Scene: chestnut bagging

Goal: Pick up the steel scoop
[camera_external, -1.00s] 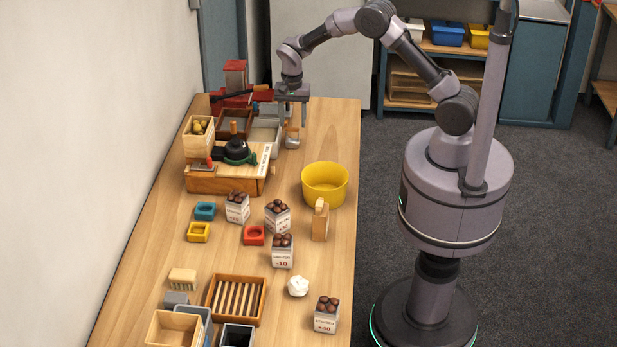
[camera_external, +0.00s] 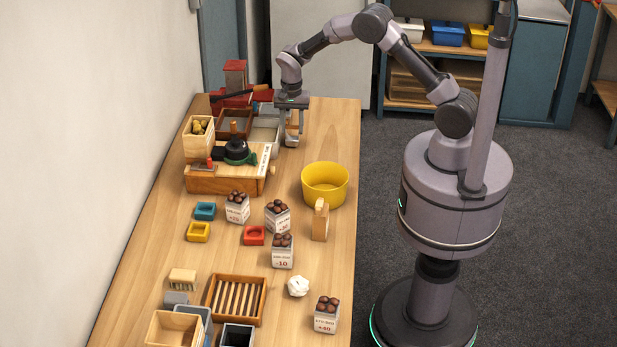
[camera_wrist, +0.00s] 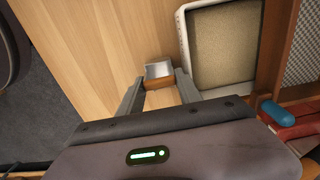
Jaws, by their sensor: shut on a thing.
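The steel scoop (camera_external: 291,142) stands at the far right part of the table, beside a pale grey tray. In the wrist view, the scoop (camera_wrist: 157,70) shows a grey open pan and a wooden part on the side nearer me. My gripper (camera_external: 291,134) points down over it, and the fingers hide part of it. In the wrist view, my gripper (camera_wrist: 160,79) has one finger on each side of the scoop and is shut on it. The scoop appears to be still at table height.
The pale tray (camera_wrist: 184,50) with tan contents is close to the right finger in the wrist view. A wooden station (camera_external: 215,185) with a black-topped device is nearby. A yellow tub (camera_external: 325,188) and several chestnut bags stand nearer the camera.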

